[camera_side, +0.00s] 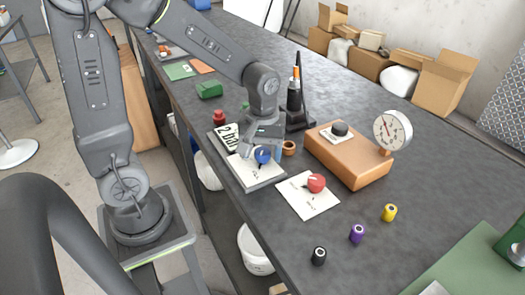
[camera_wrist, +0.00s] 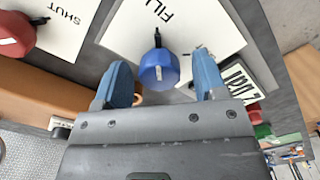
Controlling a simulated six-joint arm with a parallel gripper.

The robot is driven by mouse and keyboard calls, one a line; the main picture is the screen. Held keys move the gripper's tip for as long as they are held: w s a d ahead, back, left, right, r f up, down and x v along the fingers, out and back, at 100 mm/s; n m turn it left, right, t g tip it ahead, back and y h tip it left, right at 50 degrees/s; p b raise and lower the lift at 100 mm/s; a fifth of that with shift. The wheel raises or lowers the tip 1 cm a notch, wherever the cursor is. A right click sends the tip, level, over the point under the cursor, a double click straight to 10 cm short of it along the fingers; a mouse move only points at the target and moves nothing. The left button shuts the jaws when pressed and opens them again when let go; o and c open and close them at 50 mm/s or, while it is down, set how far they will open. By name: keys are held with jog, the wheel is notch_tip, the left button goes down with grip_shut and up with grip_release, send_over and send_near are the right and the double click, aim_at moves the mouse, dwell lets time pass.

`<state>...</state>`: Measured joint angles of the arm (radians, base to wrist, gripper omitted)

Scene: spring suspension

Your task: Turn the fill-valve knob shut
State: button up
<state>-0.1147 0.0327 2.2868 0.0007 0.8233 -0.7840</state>
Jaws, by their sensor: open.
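The blue knob (camera_wrist: 158,72) sits on a white plate lettered FILL (camera_wrist: 190,28); it has a pale mark on top and a small dark pointer at its edge. My gripper (camera_wrist: 160,84) is open, with one finger to each side of the blue knob and visible gaps between. In the side view the gripper (camera_side: 262,142) is down over the blue knob (camera_side: 263,155) and partly hides its plate (camera_side: 262,178). A red knob (camera_wrist: 14,34) stands on a separate white plate lettered SHUT (camera_wrist: 62,22); it also shows in the side view (camera_side: 316,183).
A "2 bar" sign (camera_side: 226,137) stands close behind the fill plate. An orange-brown box (camera_side: 345,160) with a black knob and a dial gauge (camera_side: 392,131) stands to the right. A black upright damper (camera_side: 294,97) is behind the gripper. Black, purple and yellow cylinders stand at the front right.

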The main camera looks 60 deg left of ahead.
jog(key=shift+f, duration=0.25)
jog(key=c, duration=0.9)
